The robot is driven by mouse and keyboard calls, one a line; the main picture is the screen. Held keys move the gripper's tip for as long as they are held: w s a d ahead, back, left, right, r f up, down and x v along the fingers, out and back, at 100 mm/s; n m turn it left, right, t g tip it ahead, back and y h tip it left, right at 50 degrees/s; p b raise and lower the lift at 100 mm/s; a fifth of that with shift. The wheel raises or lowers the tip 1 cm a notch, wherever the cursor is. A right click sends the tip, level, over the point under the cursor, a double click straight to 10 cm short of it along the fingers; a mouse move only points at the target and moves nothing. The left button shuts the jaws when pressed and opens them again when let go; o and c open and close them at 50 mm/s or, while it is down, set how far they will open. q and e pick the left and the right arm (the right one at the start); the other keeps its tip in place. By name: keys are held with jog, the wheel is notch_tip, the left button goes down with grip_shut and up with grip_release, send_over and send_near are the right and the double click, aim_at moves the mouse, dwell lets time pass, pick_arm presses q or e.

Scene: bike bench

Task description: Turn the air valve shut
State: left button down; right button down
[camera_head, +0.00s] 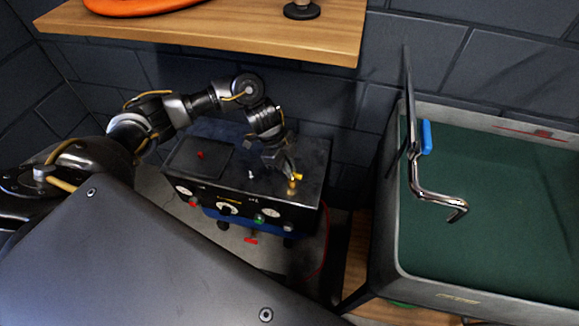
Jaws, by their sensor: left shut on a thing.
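The air valve (291,190) is a small brass and yellow fitting on the right part of the top of a dark compressor box (237,190). My left gripper (291,176) reaches down from the arm above the box and is shut on the valve's yellow handle (298,177). The fingers partly cover the handle, so its exact angle is hard to tell. My right gripper is not in the picture.
A wooden shelf (210,30) with an orange thing (135,5) on it hangs above. A grey bin with a green inside (490,190) stands at right, with a bent metal bar (432,193) over it. A red hose (325,240) hangs beside the box.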

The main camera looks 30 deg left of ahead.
pick_arm(q)
jog(key=shift+w+r+m, duration=0.1)
jog(key=shift+w+m, duration=0.05)
jog(key=shift+m, duration=0.35)
jog(key=m+g, duration=0.1)
jog(key=m, duration=0.1)
jog(key=m+g+p, duration=0.1)
jog(key=m, duration=0.1)
jog(key=shift+w+y, duration=0.2)
jog(key=shift+y, duration=0.1)
jog(key=m, duration=0.2)
jog(key=m+g+p, duration=0.1)
jog(key=m, duration=0.1)
jog(key=shift+w+d+y, duration=0.15)
jog(key=shift+y, duration=0.15)
jog(key=m+g+y, duration=0.1)
jog(key=m, duration=0.2)
jog(key=shift+w+d, duration=0.1)
jog(key=shift+d+m+g+y, duration=0.1)
jog(key=shift+m+g+y, duration=0.25)
jog(key=shift+m, duration=0.95)
jog(key=shift+m+y, duration=0.25)
jog(key=shift+m, duration=0.15)
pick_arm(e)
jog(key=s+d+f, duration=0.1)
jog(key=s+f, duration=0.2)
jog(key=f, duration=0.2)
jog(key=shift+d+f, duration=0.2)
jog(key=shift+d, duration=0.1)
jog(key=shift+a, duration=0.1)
